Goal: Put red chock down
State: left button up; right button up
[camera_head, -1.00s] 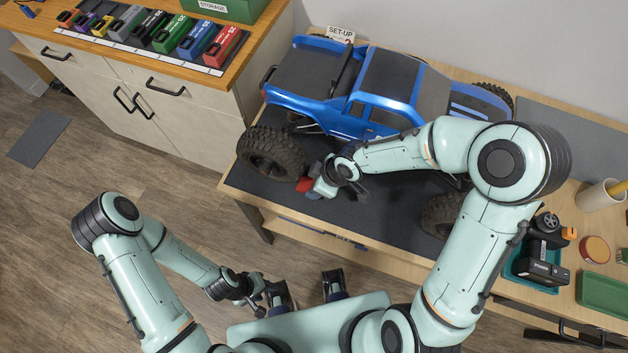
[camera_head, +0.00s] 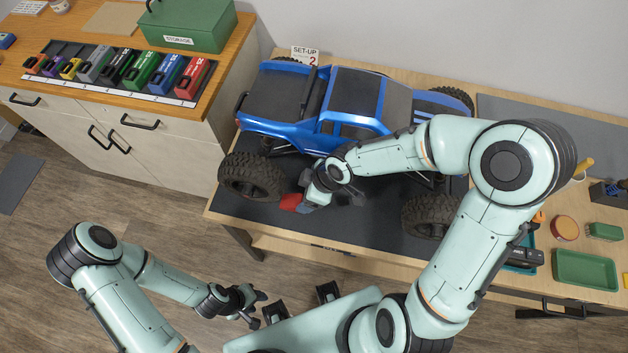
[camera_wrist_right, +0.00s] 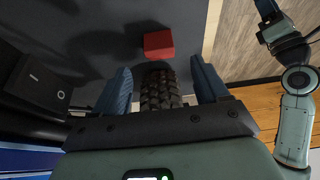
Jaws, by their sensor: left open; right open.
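The red chock (camera_head: 291,202) lies on the dark mat (camera_head: 340,222) of the workbench, just right of the blue truck's near-left wheel (camera_head: 250,177). My right gripper (camera_wrist_right: 162,85) is open and close to the chock. In the right wrist view the red chock (camera_wrist_right: 158,43) shows beyond the blue fingertips, apart from them, and a tyre (camera_wrist_right: 160,92) shows between the fingers. In the head view the right gripper's fingers are mostly hidden by its own wrist. My left gripper (camera_head: 256,304) is open and empty, low over the floor in front of the bench.
The blue truck (camera_head: 340,105) stands over the mat, close behind my right arm. Green trays (camera_head: 585,270) lie at right. The mat's front strip is partly clear.

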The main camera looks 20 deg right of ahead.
pick_arm(q)
jog(key=w+r+p, duration=0.1)
jog(key=r, duration=0.1)
jog(key=w+r+p, duration=0.1)
jog(key=w, duration=0.1)
jog(key=shift+r, duration=0.4)
pick_arm(e)
jog(key=v, duration=0.4)
jog(key=shift+d+r, duration=0.1)
jog(key=shift+r, duration=0.3)
pick_arm(q)
jog(key=shift+s, duration=0.1)
pick_arm(e)
jog(key=shift+s, duration=0.1)
